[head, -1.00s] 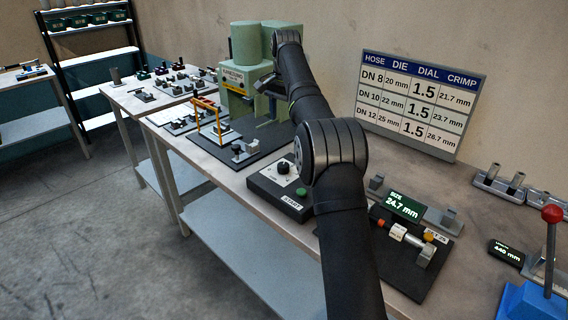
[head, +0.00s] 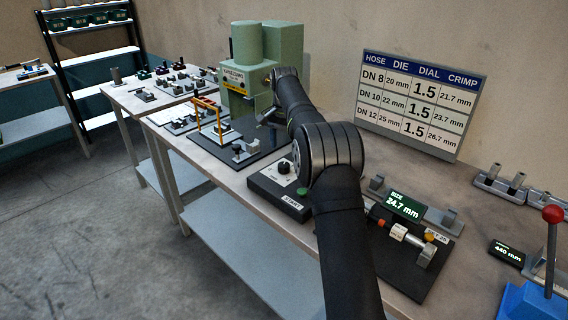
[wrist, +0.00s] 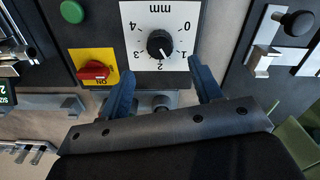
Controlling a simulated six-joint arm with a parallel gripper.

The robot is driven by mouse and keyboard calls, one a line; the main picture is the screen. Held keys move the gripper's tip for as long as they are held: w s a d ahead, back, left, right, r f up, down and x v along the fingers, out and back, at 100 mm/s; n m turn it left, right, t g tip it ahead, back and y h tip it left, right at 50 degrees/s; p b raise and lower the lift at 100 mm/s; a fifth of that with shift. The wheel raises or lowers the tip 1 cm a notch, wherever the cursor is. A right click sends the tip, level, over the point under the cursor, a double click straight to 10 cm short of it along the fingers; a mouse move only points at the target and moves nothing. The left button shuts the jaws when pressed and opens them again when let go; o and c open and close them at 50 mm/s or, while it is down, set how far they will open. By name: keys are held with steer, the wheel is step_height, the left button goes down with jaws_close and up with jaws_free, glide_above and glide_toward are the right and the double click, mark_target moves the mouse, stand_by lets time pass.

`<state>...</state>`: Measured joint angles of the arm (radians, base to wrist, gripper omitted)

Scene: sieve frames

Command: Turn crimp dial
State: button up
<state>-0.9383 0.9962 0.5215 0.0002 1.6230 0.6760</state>
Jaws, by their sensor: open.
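The crimp dial (wrist: 160,43) is a round black knob on a white scale plate (wrist: 190,18) marked 0 to 4 and mm, upside down in the wrist view. Its white mark points towards the 1–2 side; the exact setting is too small to read. My gripper (wrist: 162,78) is open, its two blue fingers apart on either side below the dial, with nothing between them. Whether they reach the dial's height I cannot tell.
A red switch on a yellow plate (wrist: 95,60) and a green button (wrist: 72,12) sit left of the dial. The green crimping press (head: 240,75) stands behind the box. A chart (head: 415,105) lists dial 1.5 for each hose. A display (head: 402,206) reads 24.7 mm.

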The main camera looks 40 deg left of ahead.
mark_target(284, 164)
step_height(284, 164, down, 8)
steer(key=shift+r, duration=0.1)
steer(key=shift+c, duration=0.5)
steer(key=c, duration=0.9)
steer(key=shift+n, duration=0.3)
steer(key=n, duration=0.5)
steer(key=shift+n, duration=0.3)
steer(key=n, duration=0.5)
steer(key=shift+n, duration=0.4)
